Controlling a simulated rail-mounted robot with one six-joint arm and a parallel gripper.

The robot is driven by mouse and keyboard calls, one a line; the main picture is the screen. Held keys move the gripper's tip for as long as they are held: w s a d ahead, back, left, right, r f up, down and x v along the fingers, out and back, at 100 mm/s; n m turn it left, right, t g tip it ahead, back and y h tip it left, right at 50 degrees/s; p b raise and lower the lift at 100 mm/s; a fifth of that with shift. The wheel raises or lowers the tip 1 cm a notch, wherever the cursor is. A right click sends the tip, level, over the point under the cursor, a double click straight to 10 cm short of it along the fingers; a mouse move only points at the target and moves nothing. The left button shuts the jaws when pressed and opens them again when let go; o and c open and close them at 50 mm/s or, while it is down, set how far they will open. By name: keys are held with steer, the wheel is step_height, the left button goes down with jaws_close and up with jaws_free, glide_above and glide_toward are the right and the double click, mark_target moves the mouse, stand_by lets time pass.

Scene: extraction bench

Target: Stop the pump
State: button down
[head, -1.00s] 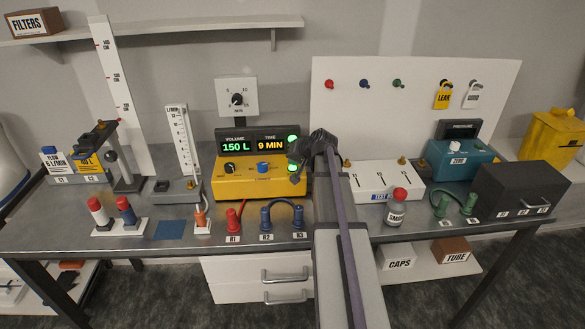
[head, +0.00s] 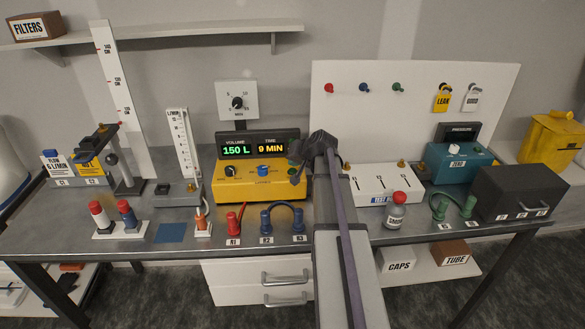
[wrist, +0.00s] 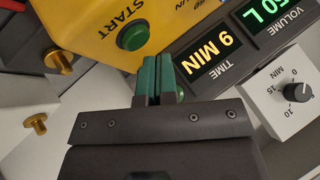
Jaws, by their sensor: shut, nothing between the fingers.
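The yellow pump (head: 243,190) stands mid-bench with a black knob and a blue knob on its front. Its display (head: 252,149) reads 150 L and 9 MIN. The round green START button (wrist: 133,37) shows unlit on the yellow face in the wrist view. My gripper (wrist: 160,78) is shut and empty, its green fingertips just beside the button and the display; whether they touch anything I cannot tell. In the head view my gripper (head: 296,172) is at the pump's right end and partly hides it.
A dial timer (head: 237,102) stands behind the display. Red and blue hose fittings (head: 266,222) stand in front of the pump. A white manifold (head: 383,184) and a red-capped bottle (head: 397,212) are right of my arm. Brass fittings (wrist: 57,61) show in the wrist view.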

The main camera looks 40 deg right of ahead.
mark_target(294, 169)
steer(key=shift+r, duration=0.15)
step_height(294, 169, up, 5)
steer(key=p, duration=0.5)
steer(key=shift+r, duration=0.1)
stand_by(0.6)
steer(key=s+a+f+n+g, duration=0.1)
steer(key=s+a+n+g, duration=0.1)
steer(key=s+a, duration=0.4)
steer(key=s+a+f+n+g, duration=0.2)
steer(key=s+a, duration=0.5)
steer(key=a, duration=0.9)
steer(key=s+a+f+n+g, duration=0.2)
steer(key=s+a+n+g, duration=0.2)
steer(key=s+a, duration=0.3)
steer(key=a+g, duration=0.1)
steer(key=a, duration=0.4)
steer(key=shift+f+h, duration=0.25)
steer(key=shift+h, duration=0.15)
